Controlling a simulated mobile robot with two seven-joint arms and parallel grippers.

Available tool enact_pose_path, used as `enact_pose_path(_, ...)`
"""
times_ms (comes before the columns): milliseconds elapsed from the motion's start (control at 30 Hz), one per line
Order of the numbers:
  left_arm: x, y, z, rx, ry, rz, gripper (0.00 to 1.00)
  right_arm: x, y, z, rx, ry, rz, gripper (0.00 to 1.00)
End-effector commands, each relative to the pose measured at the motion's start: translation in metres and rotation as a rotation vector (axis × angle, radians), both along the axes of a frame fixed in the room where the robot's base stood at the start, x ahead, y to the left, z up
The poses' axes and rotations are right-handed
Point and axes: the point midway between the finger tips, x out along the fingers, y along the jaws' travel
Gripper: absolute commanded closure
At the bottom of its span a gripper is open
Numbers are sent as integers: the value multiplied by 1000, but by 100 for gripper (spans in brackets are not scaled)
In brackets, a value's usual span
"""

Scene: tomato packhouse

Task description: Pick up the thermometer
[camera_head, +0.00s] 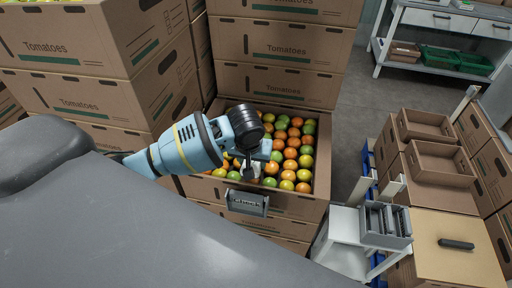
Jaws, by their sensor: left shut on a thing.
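My left gripper (248,172) reaches down over the open tomato box (322,176), at its front left part. Its dark fingers are shut on a small whitish thing, which I take to be the thermometer (257,168). The gripper and wrist hide much of it, and its shape is too small to make out. It is just above or among the tomatoes; I cannot tell if it touches them. My right gripper is not in view.
The box is full of red, orange, yellow and green tomatoes (291,153). A grey "Check" sign (247,201) hangs on its front. Stacked cartons (120,100) stand left and behind. A white stand (343,243) with a grey bin (386,238) is at right. Grey floor (358,100) lies beyond.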

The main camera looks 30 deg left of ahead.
Motion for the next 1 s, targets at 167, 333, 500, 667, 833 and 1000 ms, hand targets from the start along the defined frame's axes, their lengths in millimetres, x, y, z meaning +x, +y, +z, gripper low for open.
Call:
enact_pose_path(167, -32, -8, 3, 0, -2, -2, 81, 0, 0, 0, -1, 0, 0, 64)
enact_pose_path(333, -52, -14, 5, -1, -1, 0, 81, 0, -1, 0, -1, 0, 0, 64)
enact_pose_path(500, -61, -16, 6, 1, -2, 0, 81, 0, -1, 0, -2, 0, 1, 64)
enact_pose_path(667, -63, -16, 7, 0, -3, 0, 81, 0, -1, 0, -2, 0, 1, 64)
enact_pose_path(833, -63, -21, 39, -11, -11, -58, 81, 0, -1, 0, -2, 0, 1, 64)
enact_pose_path(1000, -73, -29, 89, -10, -10, -181, 81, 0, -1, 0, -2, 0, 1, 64)
